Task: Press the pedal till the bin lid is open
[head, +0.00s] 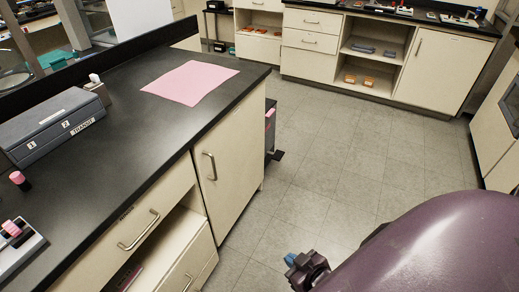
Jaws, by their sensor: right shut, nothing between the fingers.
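A dark bin (269,136) stands on the floor just past the far end of the left counter. The counter's cabinet hides most of it, and I cannot tell how its lid stands. A pink patch shows on its side. A small black pedal (277,155) sticks out low at its foot, over the floor tiles. My right gripper (291,259) is at the bottom middle, with blue fingertips shut and nothing held. It is well apart from the bin and pedal, nearer to me. My left gripper is not in view.
The black-topped counter (140,120) with cream cabinets fills the left side. It carries a pink sheet (191,82) and a grey labelled box (52,126). Cabinets (437,69) line the far wall. The tiled floor (340,140) between them is clear.

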